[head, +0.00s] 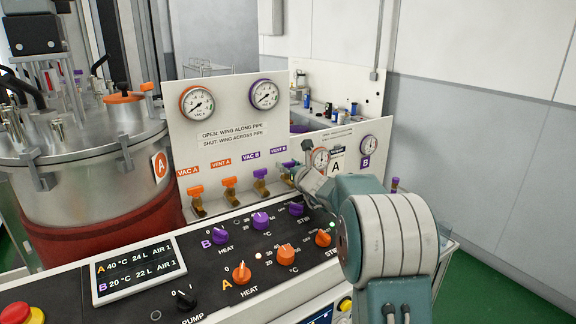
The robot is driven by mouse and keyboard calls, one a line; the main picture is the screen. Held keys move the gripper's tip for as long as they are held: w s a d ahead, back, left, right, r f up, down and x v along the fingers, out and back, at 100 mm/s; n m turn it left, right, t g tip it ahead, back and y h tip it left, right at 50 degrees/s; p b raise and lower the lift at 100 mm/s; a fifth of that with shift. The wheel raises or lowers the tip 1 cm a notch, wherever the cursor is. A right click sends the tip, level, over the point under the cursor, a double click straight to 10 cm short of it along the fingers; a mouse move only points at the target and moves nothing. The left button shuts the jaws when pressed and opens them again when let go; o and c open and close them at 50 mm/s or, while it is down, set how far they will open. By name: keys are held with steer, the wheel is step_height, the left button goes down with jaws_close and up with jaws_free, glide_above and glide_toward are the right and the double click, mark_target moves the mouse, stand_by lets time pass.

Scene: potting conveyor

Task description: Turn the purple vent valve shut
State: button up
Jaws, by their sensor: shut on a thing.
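The purple vent valve (287,164) sits under the VENT B label, at the right end of a row of valves on the white panel. My gripper (293,173) is at this valve and shut on its wing. The gripper and my arm hide much of the valve, so I cannot tell whether the wing lies along or across its pipe. The purple VAC B valve (260,174) is just left of it.
Orange VENT A (230,184) and VAC A (195,191) valves stand further left. Below is a black control panel with orange and purple knobs (261,220). A steel vessel (85,165) fills the left. My arm covers the lower right.

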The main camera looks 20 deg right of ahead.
steer(key=shift+n+y, duration=0.4)
steer(key=shift+y, duration=0.2)
steer(key=o, duration=1.2)
steer(key=shift+c, duration=0.2)
steer(key=s, duration=0.4)
steer(key=s+d, duration=0.1)
steer(key=s, duration=0.2)
steer(key=s+d, duration=0.1)
steer(key=s, duration=0.3)
steer(key=shift+s+d, duration=0.15)
steer(key=shift+s, duration=0.15)
